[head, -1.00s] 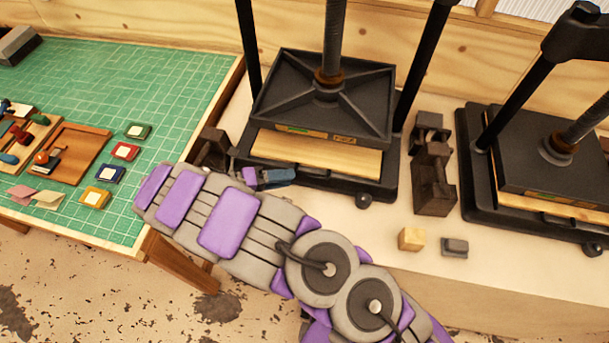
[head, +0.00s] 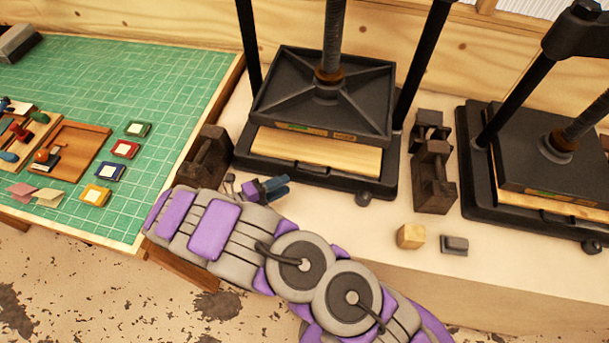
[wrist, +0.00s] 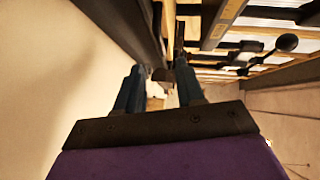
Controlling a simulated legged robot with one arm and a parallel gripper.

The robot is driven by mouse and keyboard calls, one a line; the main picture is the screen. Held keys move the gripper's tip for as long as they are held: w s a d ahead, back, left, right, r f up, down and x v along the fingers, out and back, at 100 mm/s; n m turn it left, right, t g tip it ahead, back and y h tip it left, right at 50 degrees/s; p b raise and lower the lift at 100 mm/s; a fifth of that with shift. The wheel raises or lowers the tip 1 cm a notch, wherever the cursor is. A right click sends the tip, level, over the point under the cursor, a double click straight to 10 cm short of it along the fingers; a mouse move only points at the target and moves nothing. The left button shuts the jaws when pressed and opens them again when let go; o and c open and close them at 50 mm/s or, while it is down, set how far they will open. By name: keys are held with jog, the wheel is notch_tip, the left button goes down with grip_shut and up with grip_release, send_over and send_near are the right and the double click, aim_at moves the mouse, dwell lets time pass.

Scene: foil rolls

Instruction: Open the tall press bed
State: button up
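The taller black press (head: 325,90) stands at the centre in the head view, its posts running out of the top of the picture. Its black bed (head: 300,175) has a pale wooden board (head: 320,153) showing below the raised-edge platen, and a round black knob (head: 363,199) at its front right. My gripper (head: 277,188) is just in front of the bed's left front edge, left of the knob, with no clear contact. In the wrist view its two blue fingers (wrist: 160,78) stand apart with a gap, and nothing is clearly held.
A shorter press (head: 550,160) stands at the right. Dark iron weights (head: 433,178) sit between the presses, another (head: 208,157) left of the taller one. A wooden block (head: 410,236) and grey block (head: 454,244) lie in front. A green mat (head: 150,80) covers the left table.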

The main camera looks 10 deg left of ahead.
jog(key=x, duration=0.8)
jog(key=shift+w+d+b, duration=0.2)
jog(key=shift+w+b, duration=0.1)
jog(key=shift+b, duration=0.1)
jog(key=shift+c, duration=0.2)
grip_shut()
jog(key=shift+s, duration=0.1)
